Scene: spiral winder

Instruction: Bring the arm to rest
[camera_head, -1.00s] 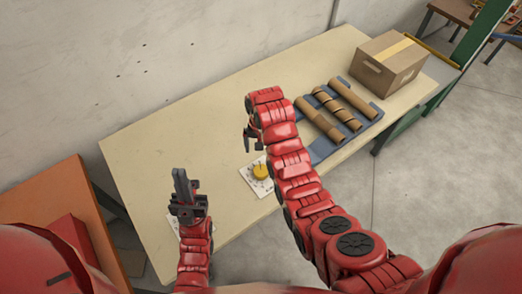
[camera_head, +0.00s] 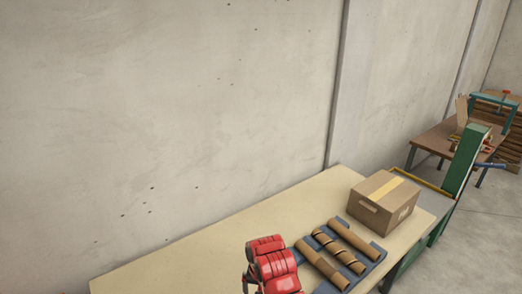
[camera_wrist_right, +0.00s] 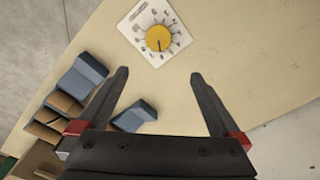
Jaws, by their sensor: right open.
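The upper links of my red right arm show at the bottom of the head view, over the pale table (camera_head: 215,235). My right gripper (camera_wrist_right: 158,95) shows in the right wrist view. Its two dark fingers are wide apart with nothing between them. A yellow dial on a white marked plate (camera_wrist_right: 158,38) lies on the table ahead of the fingertips, apart from them. My left gripper is outside the head view.
A blue rack (camera_head: 370,250) holds brown cardboard tubes (camera_head: 338,252) on the table. A cardboard box (camera_head: 383,203) stands behind it at the right. A wall (camera_head: 200,110) runs along the back. Another table (camera_head: 440,138) stands farther right.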

